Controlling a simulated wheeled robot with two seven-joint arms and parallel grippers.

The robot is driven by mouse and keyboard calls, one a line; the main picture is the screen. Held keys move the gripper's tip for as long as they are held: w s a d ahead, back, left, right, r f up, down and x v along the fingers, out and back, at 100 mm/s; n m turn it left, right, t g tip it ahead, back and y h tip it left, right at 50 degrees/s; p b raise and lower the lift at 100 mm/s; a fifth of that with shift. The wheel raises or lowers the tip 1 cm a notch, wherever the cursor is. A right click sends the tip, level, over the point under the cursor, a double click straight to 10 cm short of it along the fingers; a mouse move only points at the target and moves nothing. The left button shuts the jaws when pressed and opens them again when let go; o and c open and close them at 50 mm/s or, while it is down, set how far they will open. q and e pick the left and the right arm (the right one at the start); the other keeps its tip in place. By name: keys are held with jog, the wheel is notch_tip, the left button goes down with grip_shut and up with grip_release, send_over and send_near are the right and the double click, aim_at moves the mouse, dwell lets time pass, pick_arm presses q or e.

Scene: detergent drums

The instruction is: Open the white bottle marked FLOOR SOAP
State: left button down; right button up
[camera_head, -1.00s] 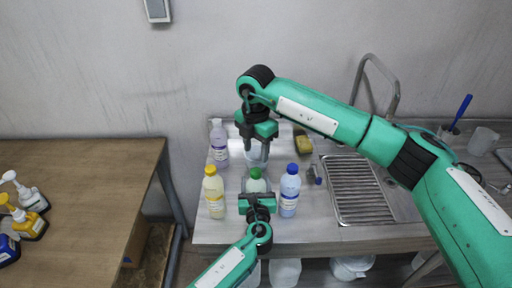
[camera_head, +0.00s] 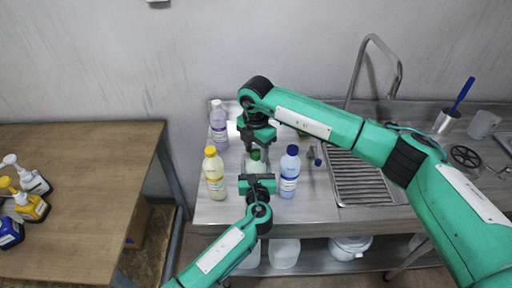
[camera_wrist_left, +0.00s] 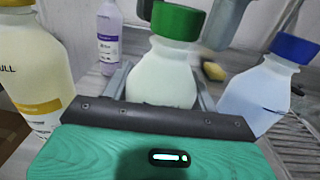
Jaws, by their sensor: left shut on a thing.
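The white bottle (camera_wrist_left: 162,82) with a green cap (camera_wrist_left: 178,21) stands upright in the middle of the left wrist view; its label is hidden. In the head view its green cap (camera_head: 255,154) shows between my two grippers. My left gripper (camera_head: 257,177) is shut on the bottle's body from the near side. My right gripper (camera_head: 258,145) points down over the bottle from behind. In the left wrist view its grey fingers appear open, one on each side of the cap; whether they touch it I cannot tell.
A yellow-capped bottle (camera_head: 215,177) stands close on the left and a blue-capped bottle (camera_head: 289,174) close on the right. A purple-labelled bottle (camera_head: 219,127) is behind left. The sink drainer (camera_head: 358,178) lies right. Pump bottles stand on the wooden table (camera_head: 95,215).

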jog(key=c, duration=0.9)
jog(key=n, duration=0.4)
jog(key=shift+n, duration=0.3)
jog(key=n, duration=0.9)
jog(key=shift+n, duration=0.3)
jog(key=n, duration=0.7)
jog(key=shift+r+n, duration=0.1)
jog(key=shift+n, duration=0.2)
jog(key=n, duration=0.4)
jog(key=shift+n, duration=0.3)
jog(key=n, duration=1.5)
jog(key=shift+n, duration=0.3)
jog(key=n, duration=1.2)
